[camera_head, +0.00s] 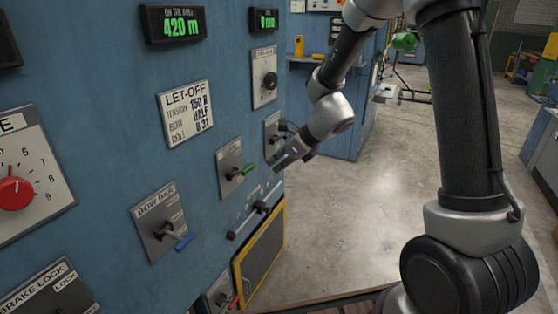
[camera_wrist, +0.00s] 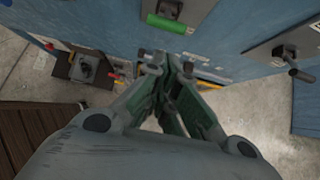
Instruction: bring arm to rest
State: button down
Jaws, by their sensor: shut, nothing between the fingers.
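My arm reaches from the right of the head view toward the blue machine panel (camera_head: 110,110). My gripper (camera_head: 278,165) is close in front of the panel, near a small plate with a black knob (camera_head: 271,134) and to the right of the green-handled lever (camera_head: 245,171). In the wrist view my gripper (camera_wrist: 172,70) is shut, its fingertips together with nothing between them. The green handle (camera_wrist: 167,24) shows just beyond the fingertips there. I cannot tell whether the fingers touch the panel.
The panel also carries a blue-handled BOW BAR lever (camera_head: 183,242), a red dial (camera_head: 14,193) and a yellow-framed dark hatch (camera_head: 261,247). A blue cabinet with a shelf (camera_head: 310,61) stands behind my gripper. The concrete floor (camera_head: 370,220) in the middle is clear.

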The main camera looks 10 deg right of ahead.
jog(key=shift+s+d+r, duration=0.2)
jog(key=shift+r, duration=0.45)
jog(key=s+d+r+n+g+h, duration=0.15)
jog(key=s+d+n+g, duration=0.4)
jog(key=s+n, duration=0.9)
jog(key=s+d+r+n+t+h, duration=0.4)
jog(key=s+d+r+n, duration=0.7)
jog(key=s+d+r, duration=0.3)
jog(key=d+h, duration=0.1)
jog(key=d, duration=0.2)
jog(key=shift+d+r, duration=0.2)
jog(key=shift+d, duration=0.05)
jog(key=shift+s+t, duration=0.1)
jog(key=shift+t, duration=0.15)
